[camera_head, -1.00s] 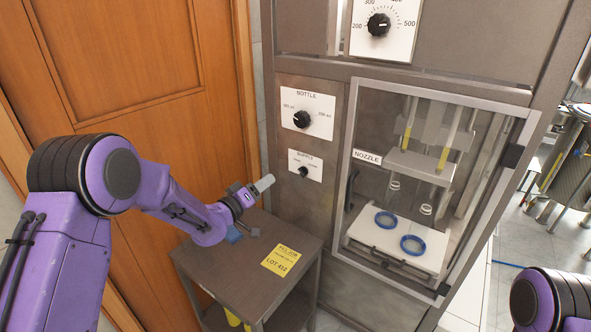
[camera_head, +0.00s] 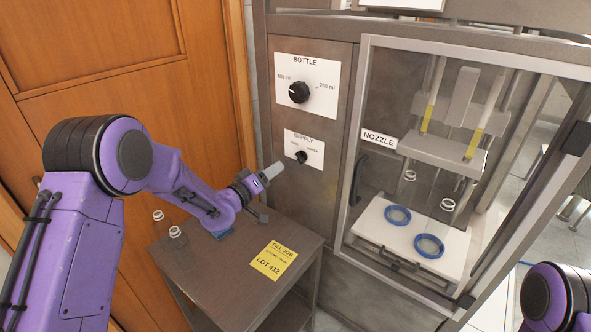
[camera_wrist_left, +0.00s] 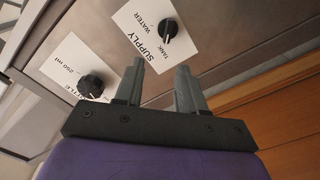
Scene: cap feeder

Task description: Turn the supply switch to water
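The supply switch (camera_head: 301,157) is a small black knob on a white SUPPLY plate (camera_head: 318,148), with a label on each side. It also shows in the wrist view (camera_wrist_left: 170,29), where the labels read TANK and WATER. My left gripper (camera_head: 272,172) is just left of and below the plate in the head view, apart from the knob. In the left wrist view its two fingers (camera_wrist_left: 160,80) stand apart with nothing between them, and the knob lies beyond their tips. My right gripper is out of view.
The larger BOTTLE knob (camera_head: 299,92) sits above on the same panel. Below is a metal cart (camera_head: 225,265) with a yellow note (camera_head: 273,260) and small clear bottles (camera_head: 177,238). The glazed nozzle cabinet (camera_head: 365,100) stands to the right, the wooden door (camera_head: 100,50) to the left.

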